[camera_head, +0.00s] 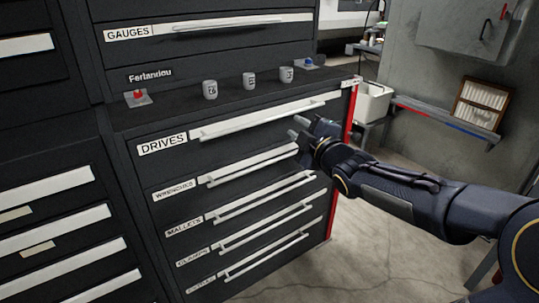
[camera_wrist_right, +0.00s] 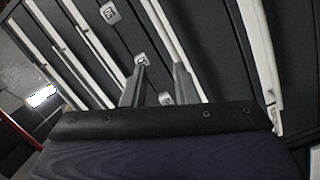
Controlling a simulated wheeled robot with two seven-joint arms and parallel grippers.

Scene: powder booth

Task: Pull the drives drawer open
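The drives drawer (camera_head: 225,143) is the top drawer of the lower black cabinet, with a "DRIVES" label (camera_head: 162,144) at its left end. Its front looks flush with the cabinet, so it appears shut. Its long pale handle (camera_head: 265,116) runs along the upper front. My right gripper (camera_head: 298,127) is just below the right part of this handle, in front of the cabinet. Its two fingers are apart with nothing seen between them. In the right wrist view the open fingers (camera_wrist_right: 158,84) point toward the drawer fronts, near pale handle strips. Contact with the handle cannot be made out. My left gripper is not in view.
Drawers labelled wrenches (camera_head: 250,168) and mallets (camera_head: 255,200) sit below. Several small mugs (camera_head: 249,81) and a red-button device (camera_head: 138,97) stand on the ledge above. A white bin (camera_head: 373,102) is beyond the cabinet's red edge. Open concrete floor (camera_head: 375,250) lies at right.

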